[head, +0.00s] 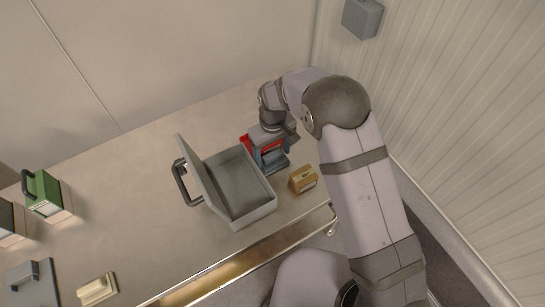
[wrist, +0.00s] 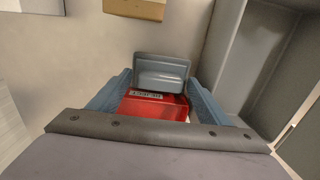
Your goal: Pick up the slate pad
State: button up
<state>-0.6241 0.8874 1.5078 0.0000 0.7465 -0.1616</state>
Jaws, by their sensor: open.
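The slate pad (head: 277,167) is a small grey-blue block between the open case and the tan box in the head view. In the wrist view the slate pad (wrist: 162,70) shows a rounded face just past the fingertips. A red object with a printed label (wrist: 153,106) lies right against or behind it, and its red edge (head: 246,142) shows in the head view. My gripper (head: 268,156) is above these two, pointing down. In the wrist view its blue fingers (wrist: 162,94) are apart, either side of the red object. Contact is hard to tell, and the pad's lower part is hidden.
An open grey case (head: 262,208) stands close by on the left. A tan box (head: 303,179) sits to the right, near the table edge. The ribbed wall (head: 450,110) is right.

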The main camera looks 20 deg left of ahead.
aim_at(272, 154)
jog(key=shift+f, duration=0.55)
jog(key=c, duration=0.7)
jog(key=shift+r, duration=0.1)
notch_tip(272, 154, up, 10)
jog(key=shift+f+b, duration=0.1)
jog(key=shift+b, duration=1.1)
